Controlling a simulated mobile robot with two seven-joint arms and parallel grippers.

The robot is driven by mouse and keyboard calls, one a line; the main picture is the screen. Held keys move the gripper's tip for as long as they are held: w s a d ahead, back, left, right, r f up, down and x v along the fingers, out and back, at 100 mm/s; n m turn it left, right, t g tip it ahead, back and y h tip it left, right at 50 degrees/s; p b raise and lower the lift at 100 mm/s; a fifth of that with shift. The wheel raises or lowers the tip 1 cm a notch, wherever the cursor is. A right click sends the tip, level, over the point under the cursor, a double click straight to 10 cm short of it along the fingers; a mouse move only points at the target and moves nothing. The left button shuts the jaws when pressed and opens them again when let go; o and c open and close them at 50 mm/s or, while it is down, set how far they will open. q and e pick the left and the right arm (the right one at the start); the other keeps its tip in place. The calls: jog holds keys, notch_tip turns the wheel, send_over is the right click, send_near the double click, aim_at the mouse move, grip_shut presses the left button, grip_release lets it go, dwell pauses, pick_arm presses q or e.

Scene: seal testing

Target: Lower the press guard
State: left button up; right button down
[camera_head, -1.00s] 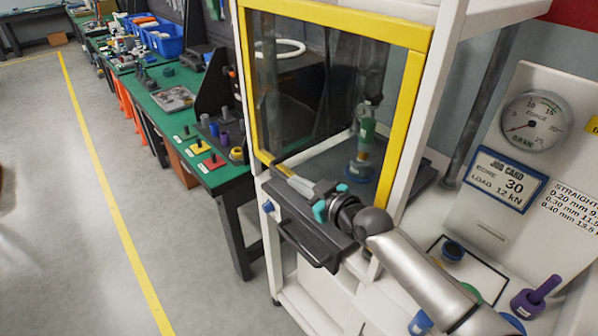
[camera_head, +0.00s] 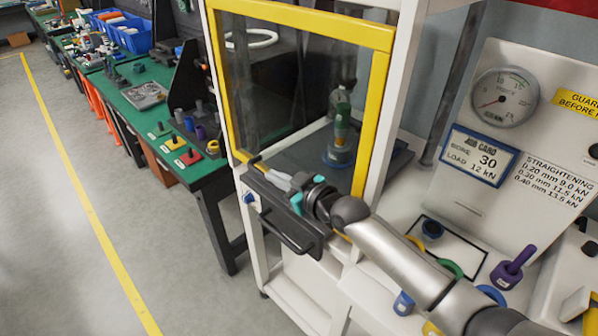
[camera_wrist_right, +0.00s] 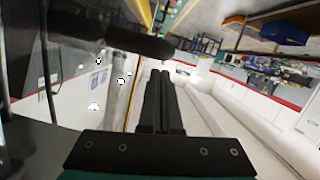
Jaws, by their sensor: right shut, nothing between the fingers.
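The press guard (camera_head: 376,125) is a clear panel in a yellow frame on the front of the white press cabinet. It stands upright across the opening, its lower edge near the black front plate and partly hidden by my right arm. My right gripper (camera_head: 264,173) is shut and empty, its tips at the guard's lower left edge; I cannot tell whether they touch. In the right wrist view, its closed dark fingers (camera_wrist_right: 163,90) sit beside a dark bar (camera_wrist_right: 125,40). A green part (camera_head: 341,130) stands behind the panel. My left gripper is not in view.
A black handle (camera_head: 286,233) juts from the cabinet front below my gripper. To the right are a force gauge (camera_head: 505,97), a job card (camera_head: 481,157), a purple tool (camera_head: 512,268) and several rings. A green bench (camera_head: 150,118) stands left, with clear floor before it.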

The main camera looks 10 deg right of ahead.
jog(key=r+p+v, duration=0.2)
jog(key=v, duration=0.8)
jog(key=shift+a+r, duration=0.15)
jog(key=shift+r, duration=0.1)
